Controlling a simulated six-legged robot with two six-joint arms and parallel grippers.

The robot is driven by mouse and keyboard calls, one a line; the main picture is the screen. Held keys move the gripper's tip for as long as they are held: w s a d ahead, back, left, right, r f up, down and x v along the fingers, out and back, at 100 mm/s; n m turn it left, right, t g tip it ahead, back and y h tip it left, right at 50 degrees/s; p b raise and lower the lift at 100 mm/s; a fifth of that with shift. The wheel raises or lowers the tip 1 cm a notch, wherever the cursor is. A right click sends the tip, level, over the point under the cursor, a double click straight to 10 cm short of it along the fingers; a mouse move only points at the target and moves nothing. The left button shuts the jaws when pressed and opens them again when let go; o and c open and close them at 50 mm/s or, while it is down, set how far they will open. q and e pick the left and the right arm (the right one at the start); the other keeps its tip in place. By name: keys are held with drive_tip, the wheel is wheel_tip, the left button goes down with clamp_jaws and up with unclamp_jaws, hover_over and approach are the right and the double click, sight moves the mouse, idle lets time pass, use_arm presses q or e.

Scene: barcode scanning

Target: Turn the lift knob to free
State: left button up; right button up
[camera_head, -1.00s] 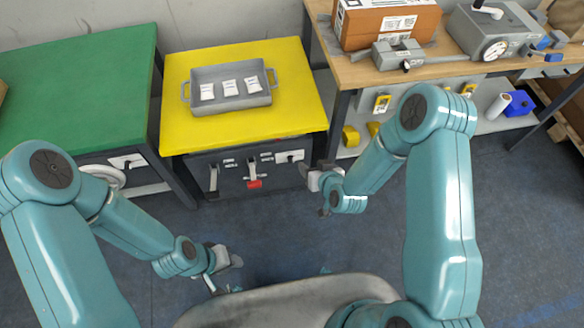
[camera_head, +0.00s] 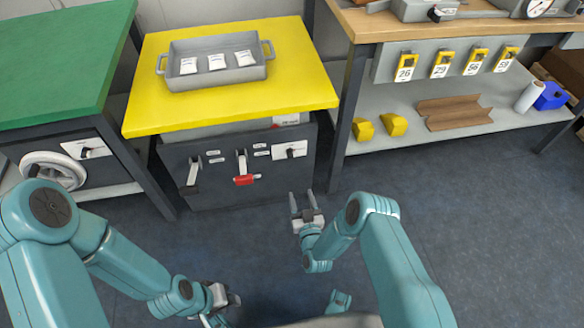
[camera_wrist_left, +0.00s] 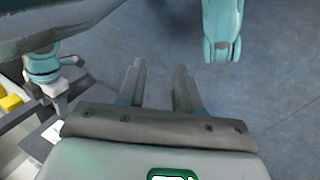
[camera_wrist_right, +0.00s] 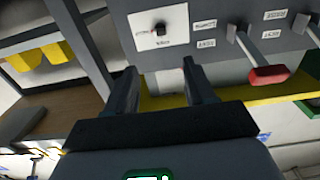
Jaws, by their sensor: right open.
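The knob (camera_head: 290,152) is small and black on a white plate, at the right of the dark panel (camera_head: 218,199) under the yellow tabletop. It also shows in the right wrist view (camera_wrist_right: 160,29), above the fingertips; its plate's small text is unreadable. My right gripper (camera_head: 302,195) is open and empty, pointing at the panel, below the knob and apart from it. Its fingers show in the right wrist view (camera_wrist_right: 160,72). My left gripper (camera_head: 222,295) is low and near my body; in the left wrist view (camera_wrist_left: 158,70) its fingers are apart and empty.
A red-handled lever (camera_head: 243,172) and a dark-tipped lever (camera_head: 191,178) sit left of the knob. A grey tray (camera_head: 215,76) with white packets stands on the yellow tabletop (camera_head: 160,122). A green table (camera_head: 60,60) with a handwheel (camera_head: 52,171) is left. Open floor lies right.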

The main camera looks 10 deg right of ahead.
sight(290, 154)
use_arm(q)
wheel_tip(290, 154, down, 6)
drive_tip(key=w+a+b, duration=0.1)
drive_tip(key=b, duration=0.5)
drive_tip(key=shift+w+a+f+n+t+b, duration=0.15)
drive_tip(key=shift+w+n+t+b, duration=0.15)
drive_tip(key=shift+w+b, duration=0.1)
use_arm(e)
drive_tip(key=w, duration=1.5)
drive_tip(key=shift+w, duration=0.4)
drive_tip(key=shift+r, duration=0.1)
clamp_jaws()
